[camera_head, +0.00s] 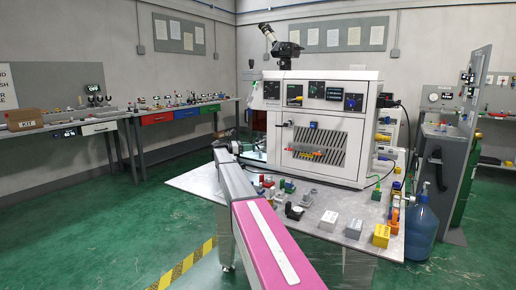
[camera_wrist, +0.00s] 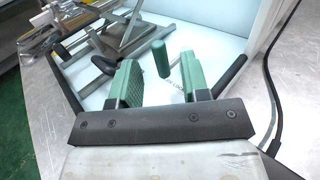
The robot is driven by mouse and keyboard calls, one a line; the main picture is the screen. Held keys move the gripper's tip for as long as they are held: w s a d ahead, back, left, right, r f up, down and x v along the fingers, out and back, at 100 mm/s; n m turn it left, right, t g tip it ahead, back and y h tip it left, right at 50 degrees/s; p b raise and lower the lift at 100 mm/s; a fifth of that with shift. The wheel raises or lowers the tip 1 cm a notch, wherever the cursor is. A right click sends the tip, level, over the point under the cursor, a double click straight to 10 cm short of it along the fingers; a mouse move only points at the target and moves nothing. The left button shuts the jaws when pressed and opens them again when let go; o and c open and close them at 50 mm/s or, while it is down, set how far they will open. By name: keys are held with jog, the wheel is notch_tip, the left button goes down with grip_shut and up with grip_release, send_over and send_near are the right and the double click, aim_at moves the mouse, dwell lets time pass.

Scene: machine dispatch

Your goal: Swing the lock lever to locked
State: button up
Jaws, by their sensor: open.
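In the wrist view my gripper (camera_wrist: 157,82) is open, with green pads on its two fingers. An upright green cylindrical grip (camera_wrist: 161,58), which looks like the lock lever's handle, stands between and slightly beyond the fingertips. I cannot tell whether either pad touches it. Small printed lettering shows on the white surface below it, partly hidden by the right finger. The lever's base and pivot are not clear. In the head view my arm reaches to the left front of the white machine (camera_head: 355,165), and the lever cannot be made out there.
In the wrist view a metal frame (camera_wrist: 125,35) stands behind the left finger, and a black cable (camera_wrist: 275,75) runs at the right.

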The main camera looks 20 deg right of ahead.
jog(key=d, duration=0.6)
jog(key=shift+s, duration=0.3)
jog(key=shift+a, duration=0.1)
grip_shut()
